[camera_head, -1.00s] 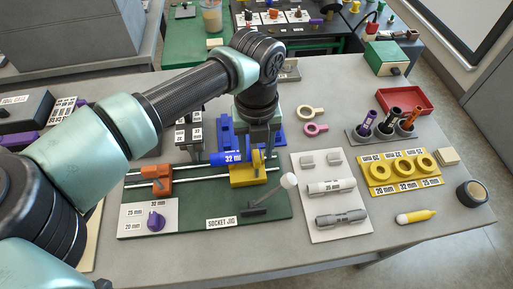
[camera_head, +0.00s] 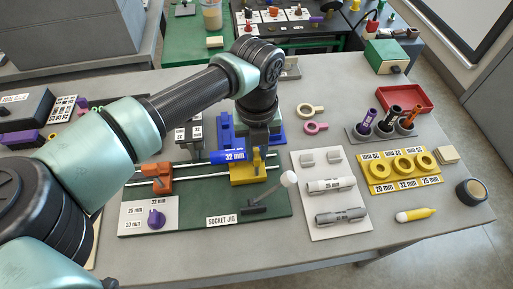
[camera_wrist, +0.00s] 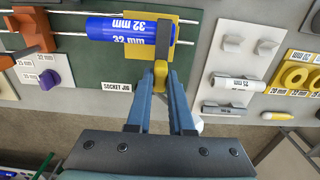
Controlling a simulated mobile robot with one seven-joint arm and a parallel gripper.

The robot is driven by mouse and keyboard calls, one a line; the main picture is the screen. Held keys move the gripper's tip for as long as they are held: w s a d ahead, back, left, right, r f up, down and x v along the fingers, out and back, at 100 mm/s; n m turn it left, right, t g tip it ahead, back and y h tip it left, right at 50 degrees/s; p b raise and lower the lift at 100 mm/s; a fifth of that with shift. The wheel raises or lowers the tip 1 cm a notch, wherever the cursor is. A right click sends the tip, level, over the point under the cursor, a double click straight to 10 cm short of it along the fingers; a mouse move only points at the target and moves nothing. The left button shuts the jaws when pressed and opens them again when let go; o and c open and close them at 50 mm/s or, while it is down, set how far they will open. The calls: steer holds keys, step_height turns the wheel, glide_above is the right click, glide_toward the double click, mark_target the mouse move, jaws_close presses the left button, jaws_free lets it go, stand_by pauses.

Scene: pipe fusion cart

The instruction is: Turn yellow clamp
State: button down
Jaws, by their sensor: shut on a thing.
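The yellow clamp (camera_head: 248,174) sits on the rails of the green socket jig (camera_head: 205,226), at the right part of the jig. A blue 32 mm pipe (camera_head: 228,156) lies across at the clamp, and its printed label faces up. My gripper (camera_head: 258,148) comes down over the clamp from behind. In the wrist view the yellow clamp (camera_wrist: 147,57) has a yellow part between my fingertips (camera_wrist: 160,82), and the fingers are shut on it. The exact grip contact is partly hidden by the fingers.
An orange clamp (camera_head: 158,176) stands on the same rails to the left. A purple knob (camera_head: 156,218) is at the jig's front left. A black lever with a white knob (camera_head: 288,179) is at front right. A white board (camera_head: 330,225) with grey fittings lies to the right.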

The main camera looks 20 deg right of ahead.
steer(key=shift+m, duration=0.3)
steer(key=m+b, duration=0.2)
steer(key=m, duration=0.1)
steer(key=shift+f+m+b, duration=0.1)
steer(key=shift+m+b, duration=0.2)
steer(key=shift+b, duration=0.1)
steer(key=m+b, duration=0.2)
steer(key=m, duration=0.2)
steer(key=shift+m, duration=0.3)
steer(key=m+b, duration=0.2)
steer(key=m, duration=0.2)
steer(key=shift+m, duration=0.3)
steer(key=shift+m+b, duration=0.45)
steer(key=shift+m, duration=1.75)
steer(key=c, duration=0.8)
jaws_free()
